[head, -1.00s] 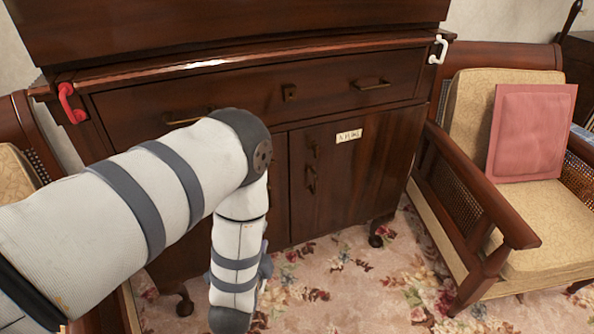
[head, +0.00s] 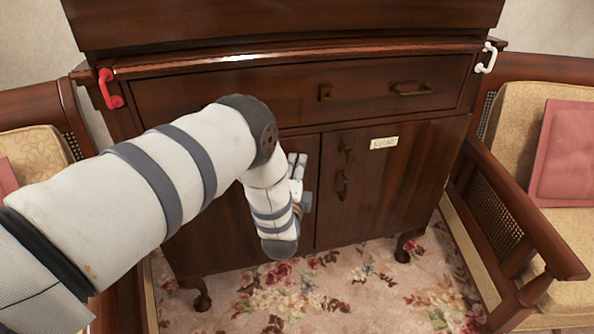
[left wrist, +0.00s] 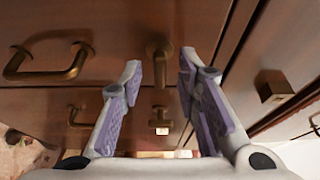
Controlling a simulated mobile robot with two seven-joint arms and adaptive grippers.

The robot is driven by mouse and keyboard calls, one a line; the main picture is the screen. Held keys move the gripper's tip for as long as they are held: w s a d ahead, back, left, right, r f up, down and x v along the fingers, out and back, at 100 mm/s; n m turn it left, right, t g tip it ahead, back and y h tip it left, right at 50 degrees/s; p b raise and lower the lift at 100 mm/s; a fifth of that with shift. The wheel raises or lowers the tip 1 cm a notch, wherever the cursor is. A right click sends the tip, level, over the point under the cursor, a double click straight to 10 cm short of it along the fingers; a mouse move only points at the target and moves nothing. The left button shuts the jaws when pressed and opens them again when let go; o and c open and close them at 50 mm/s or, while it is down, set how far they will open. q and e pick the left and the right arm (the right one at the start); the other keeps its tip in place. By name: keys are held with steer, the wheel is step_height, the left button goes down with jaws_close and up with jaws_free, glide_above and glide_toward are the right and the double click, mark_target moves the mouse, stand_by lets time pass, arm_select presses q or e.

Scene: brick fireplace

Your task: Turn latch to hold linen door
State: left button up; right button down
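A dark wooden cabinet has two lower doors. The left door (head: 220,225) is largely hidden behind my left arm in the head view. In the left wrist view, which is turned sideways, its brass latch (left wrist: 158,50) lies ahead between my fingertips, with no contact visible. That door's brass handle (left wrist: 45,62) is at the left. My left gripper (head: 298,162) is open and empty, close to the doors; it also shows in the left wrist view (left wrist: 160,75). The right door has its own latch (head: 346,153), handle (head: 342,185) and a pale label (head: 384,143), too blurred to read.
The drawer (head: 300,88) above has a brass lock piece (head: 324,92). A red hook (head: 109,88) and a white hook (head: 487,57) are at the cabinet's upper corners. An armchair (head: 525,235) stands at the right, another at the left. Flowered carpet (head: 330,290) lies in front.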

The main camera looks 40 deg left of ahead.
arm_select(q)
jaws_close()
steer(key=shift+f, duration=0.1)
arm_select(e)
steer(key=shift+f, duration=0.1)
arm_select(q)
steer(key=shift+w+d+f+n+g+y+b, duration=0.2)
steer(key=shift+n+y+b, duration=1.1)
steer(key=shift+n, duration=2.4)
steer(key=shift+f+n+g+y+b, duration=0.2)
steer(key=shift+n+y+b, duration=1.15)
steer(key=shift+n, duration=2.35)
steer(key=shift+w+d+n+g+y+b, duration=0.1)
steer(key=shift+n+g+y+b, duration=0.2)
steer(key=shift+n+y+b, duration=2.2)
arm_select(e)
steer(key=s+f+g+p, duration=0.1)
steer(key=s+f+p, duration=0.2)
steer(key=f, duration=0.3)
steer(key=shift+s+f+g, duration=0.15)
steer(key=shift+s+g, duration=0.15)
steer(key=shift+s, duration=0.35)
arm_select(q)
steer(key=n+h, duration=0.1)
steer(key=n, duration=0.2)
